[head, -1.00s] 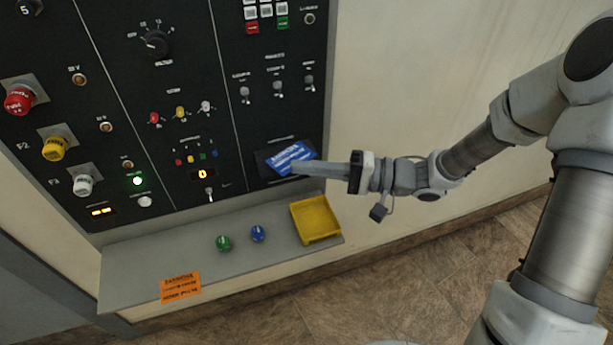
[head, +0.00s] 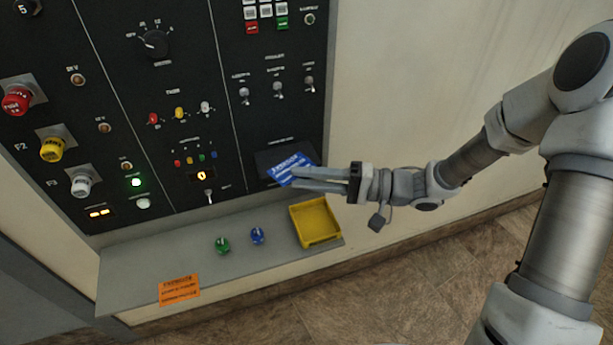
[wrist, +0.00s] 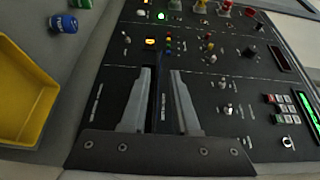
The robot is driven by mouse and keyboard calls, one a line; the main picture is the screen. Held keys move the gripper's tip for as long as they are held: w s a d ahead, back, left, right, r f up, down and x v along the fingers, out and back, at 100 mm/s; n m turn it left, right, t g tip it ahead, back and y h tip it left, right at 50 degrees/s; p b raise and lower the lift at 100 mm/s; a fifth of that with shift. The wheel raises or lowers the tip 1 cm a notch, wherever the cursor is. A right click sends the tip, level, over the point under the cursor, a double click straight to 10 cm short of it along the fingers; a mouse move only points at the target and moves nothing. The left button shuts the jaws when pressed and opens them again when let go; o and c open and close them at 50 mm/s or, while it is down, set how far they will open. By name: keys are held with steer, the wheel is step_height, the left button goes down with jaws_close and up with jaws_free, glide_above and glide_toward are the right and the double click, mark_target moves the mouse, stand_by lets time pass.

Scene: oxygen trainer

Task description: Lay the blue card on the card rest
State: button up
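The blue card (head: 287,166) lies tilted against the dark card rest (head: 264,159) at the lower right of the panel. My gripper (head: 302,178) is at the card's lower right edge, reaching in from the right. Its two fingers are apart, with the card's edge close to the tips. In the wrist view the open fingers (wrist: 158,100) have a gap on both sides of a thin dark strip, which seems to be the card edge-on. I cannot tell whether a fingertip touches the card.
A yellow tray (head: 316,239) stands on the grey shelf (head: 135,258) below the rest. Toggle switches (head: 278,90) project from the panel above.

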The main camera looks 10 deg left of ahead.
steer(key=d+p, duration=0.1)
steer(key=d, duration=1.1)
steer(key=w+d+r+t+h, duration=0.2)
steer(key=w+t+h, duration=0.25)
steer(key=w, duration=0.25)
steer(key=w+d+r+t+h, duration=0.1)
steer(key=w+r+t+h, duration=0.25)
steer(key=w+t, duration=0.2)
steer(key=d+r+t+h, duration=0.3)
steer(key=d+r+h, duration=0.5)
steer(key=d+h, duration=0.15)
steer(key=s+d+r+m+g+h, duration=0.2)
steer(key=s+d+r+h, duration=0.15)
steer(key=s, duration=0.65)
steer(key=s+a+g+y+p, duration=0.1)
steer(key=s+a+g, duration=0.1)
steer(key=s, duration=0.5)
steer(key=s+a+f+n+g+y, duration=0.1)
steer(key=s+a+g+y, duration=0.1)
steer(key=s, duration=0.6)
steer(key=shift+s+f+p, duration=0.25)
steer(key=shift+p, duration=0.15)
